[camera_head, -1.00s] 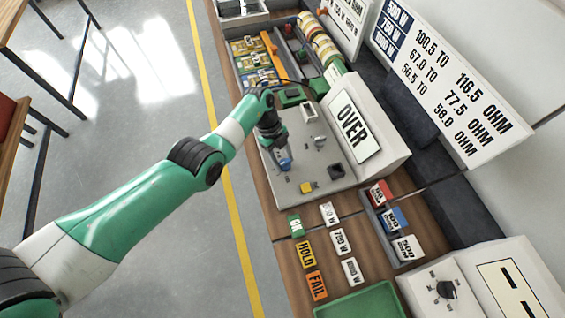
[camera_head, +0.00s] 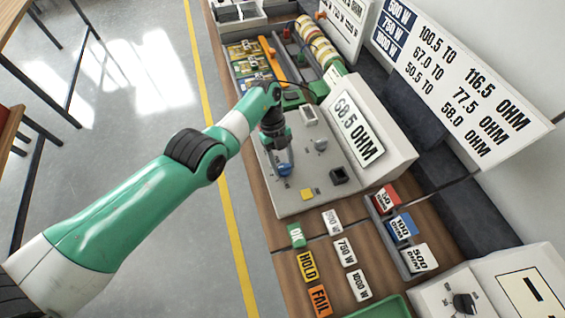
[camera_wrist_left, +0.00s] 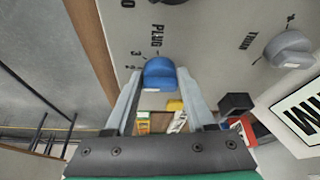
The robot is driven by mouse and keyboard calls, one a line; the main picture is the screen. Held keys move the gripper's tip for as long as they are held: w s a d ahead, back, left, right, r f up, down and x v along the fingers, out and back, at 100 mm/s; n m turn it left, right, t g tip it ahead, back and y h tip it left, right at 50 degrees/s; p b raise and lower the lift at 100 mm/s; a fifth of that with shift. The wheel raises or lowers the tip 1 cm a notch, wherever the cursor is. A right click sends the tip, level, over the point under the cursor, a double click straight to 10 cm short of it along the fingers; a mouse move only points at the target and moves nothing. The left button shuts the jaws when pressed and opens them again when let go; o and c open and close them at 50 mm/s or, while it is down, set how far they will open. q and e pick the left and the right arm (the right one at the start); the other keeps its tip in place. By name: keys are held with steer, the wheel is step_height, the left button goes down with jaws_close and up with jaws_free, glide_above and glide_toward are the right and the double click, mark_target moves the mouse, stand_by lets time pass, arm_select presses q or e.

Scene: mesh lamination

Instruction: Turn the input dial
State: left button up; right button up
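A blue dial (camera_head: 284,170) sits on the grey tester panel (camera_head: 295,200). In the left wrist view the blue dial (camera_wrist_left: 160,74) lies just past and between my fingertips, by the printed word PLUG. My left gripper (camera_wrist_left: 160,82) looks open, with a finger on each side of it; contact cannot be made out. In the head view my left gripper (camera_head: 279,152) is above the dial. A grey dial (camera_head: 320,145) sits to its right, also in the wrist view (camera_wrist_left: 288,48). The display (camera_head: 358,126) reads 68.5 OHM. My right gripper is not in view.
Label tiles, including HOLD (camera_head: 308,266) and FAIL (camera_head: 319,300), lie on the bench in front. Resistor boxes (camera_head: 401,227) stand right of them.

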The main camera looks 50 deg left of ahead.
arm_select(q)
steer(key=o, duration=0.4)
steer(key=shift+a+r, duration=0.1)
steer(key=shift+r, duration=0.15)
steer(key=b+v, duration=0.5)
steer(key=v, duration=0.6)
steer(key=shift+r, duration=0.1)
